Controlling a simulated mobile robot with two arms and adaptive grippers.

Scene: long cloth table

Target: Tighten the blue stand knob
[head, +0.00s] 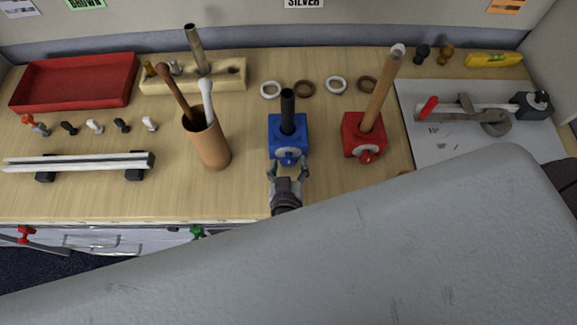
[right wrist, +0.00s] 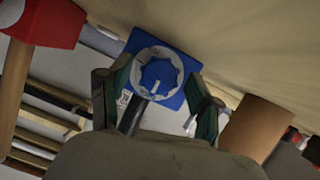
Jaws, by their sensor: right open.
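The blue stand (head: 288,128) is a blue block on the table with a black rod rising from its top. Its blue knob (head: 288,153) is on the front face, over a pale round dial. In the right wrist view the knob (right wrist: 158,77) is lobed, with a white mark, and sits between my fingers. My right gripper (head: 288,170) is open just in front of the knob, with a finger on each side. The right wrist view also shows the gripper (right wrist: 158,105); I cannot tell whether the fingers touch the knob. My left gripper is not in view.
A red stand (head: 362,135) with a wooden rod is to the right. A brown cup (head: 212,145) with two sticks stands to the left. Several rings (head: 305,88) lie behind. A grey mat (head: 440,145) with tools is at the right. My own grey body covers the lower right.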

